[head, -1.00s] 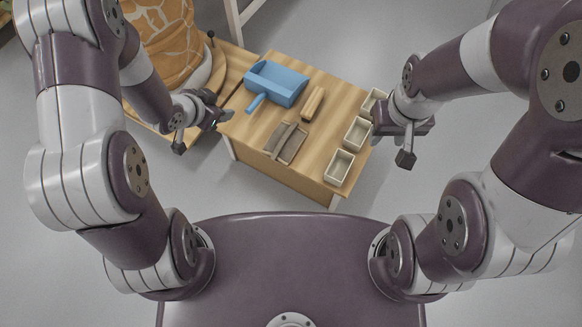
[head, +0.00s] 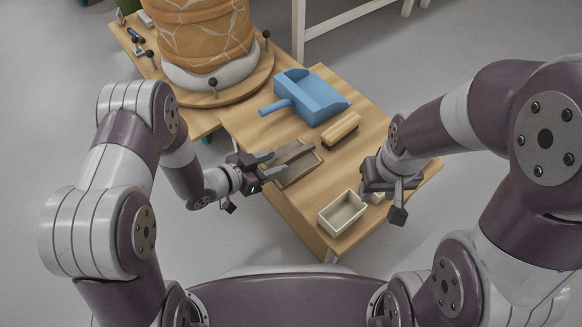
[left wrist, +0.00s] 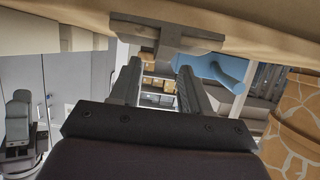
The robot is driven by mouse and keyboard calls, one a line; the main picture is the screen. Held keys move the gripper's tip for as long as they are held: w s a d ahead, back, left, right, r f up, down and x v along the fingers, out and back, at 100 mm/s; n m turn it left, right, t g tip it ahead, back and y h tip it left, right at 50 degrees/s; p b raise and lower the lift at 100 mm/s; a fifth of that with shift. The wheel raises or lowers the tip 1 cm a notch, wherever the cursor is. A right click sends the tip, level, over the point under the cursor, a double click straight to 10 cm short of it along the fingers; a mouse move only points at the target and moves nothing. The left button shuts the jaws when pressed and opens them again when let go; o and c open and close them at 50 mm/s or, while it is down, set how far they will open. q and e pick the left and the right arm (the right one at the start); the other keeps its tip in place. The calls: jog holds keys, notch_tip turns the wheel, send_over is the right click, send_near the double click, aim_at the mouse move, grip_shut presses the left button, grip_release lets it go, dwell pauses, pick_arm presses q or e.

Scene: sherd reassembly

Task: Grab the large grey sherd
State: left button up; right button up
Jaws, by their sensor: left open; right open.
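A long grey-brown piece that looks like the large grey sherd (head: 291,150) lies on a shallow wooden tray (head: 303,170) near the table's left edge in the head view. My left gripper (head: 270,165) is open and empty beside the tray's left end, its fingers pointing toward it. In the left wrist view a grey piece (left wrist: 165,36) shows at the table edge beyond the open fingers (left wrist: 158,85); whether it is sherd or tray is unclear. My right gripper (head: 392,190) is over the right side of the table, its fingers partly hidden.
A blue dustpan (head: 318,95) and a brush (head: 340,130) lie behind the tray. A cream bin (head: 343,212) stands at the front right; others are partly hidden by my right gripper. An orange jar with pale cracks (head: 205,30) stands on a round wooden board (head: 235,92).

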aim_at(291, 159)
pick_arm(q)
jog(key=shift+w+d+f, duration=0.45)
jog(key=shift+d+f, duration=0.15)
jog(key=shift+w+d+r, duration=0.15)
jog(key=shift+w+d, duration=0.05)
grip_shut()
jog(key=shift+r, duration=0.15)
